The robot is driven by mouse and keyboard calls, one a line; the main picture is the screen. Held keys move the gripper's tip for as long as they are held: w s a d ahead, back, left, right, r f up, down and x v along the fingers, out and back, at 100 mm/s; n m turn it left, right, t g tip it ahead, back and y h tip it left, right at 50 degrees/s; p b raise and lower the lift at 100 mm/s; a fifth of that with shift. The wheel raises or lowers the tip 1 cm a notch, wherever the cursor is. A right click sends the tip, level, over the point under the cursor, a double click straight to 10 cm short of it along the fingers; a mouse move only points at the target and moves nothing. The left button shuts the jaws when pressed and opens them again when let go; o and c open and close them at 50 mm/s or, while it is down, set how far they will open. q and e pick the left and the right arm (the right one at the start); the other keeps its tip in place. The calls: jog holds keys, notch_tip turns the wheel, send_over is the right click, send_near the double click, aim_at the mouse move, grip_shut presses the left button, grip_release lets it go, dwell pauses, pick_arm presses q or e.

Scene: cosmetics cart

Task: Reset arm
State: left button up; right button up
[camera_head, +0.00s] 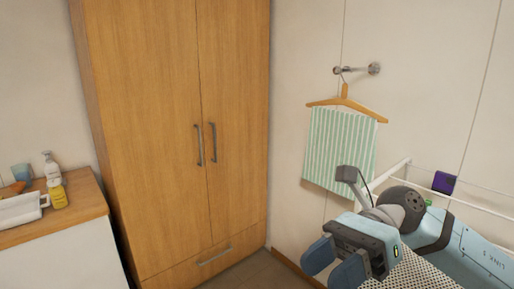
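My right gripper (334,264) is at the bottom, right of centre, with its arm coming in from the right. Its two blue-grey fingers stand apart with a gap between them, and I see nothing held there. It is in front of the wall and below the hanging striped towel (338,148), apart from it in the picture. My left arm and gripper are not in view.
A tall wooden wardrobe (168,120) with shut doors stands left of centre. At the far left, a wood-topped counter (70,223) holds a white pump bottle (52,168), a yellow bottle (58,193) and a white tray (20,210). A white rack (470,208) is behind my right arm.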

jog(key=w+a+f+m+t+y+p, duration=0.2)
jog(key=w+m+t+y, duration=0.3)
jog(key=m+t+y, duration=0.8)
jog(key=w+d+f+m+t+h+p, duration=0.1)
jog(key=w+d+f+m+t+h, duration=0.15)
jog(key=f+m+t+h, duration=0.8)
jog(key=w+d+f+m+t+h+p, duration=0.1)
jog(key=d+f+m+t+h, duration=0.25)
jog(key=m, duration=1.35)
jog(key=s+d+f+m+g+h, duration=0.2)
jog(key=s+f+m+h, duration=0.1)
jog(key=f, duration=0.5)
jog(key=s+d+f+m+g+h+p, duration=0.1)
jog(key=s+d+f+m+g+h, duration=0.1)
jog(key=s+f+m, duration=0.4)
jog(key=s+d+f+m+g+h+p, duration=0.1)
jog(key=s+d+f+m+g+h, duration=0.1)
jog(key=s+f+m+g+h, duration=0.2)
jog(key=s+f+m, duration=0.1)
jog(key=s+f, duration=0.2)
jog(key=f, duration=0.4)
jog(key=shift+s+d+f, duration=0.15)
jog(key=shift+d, duration=0.05)
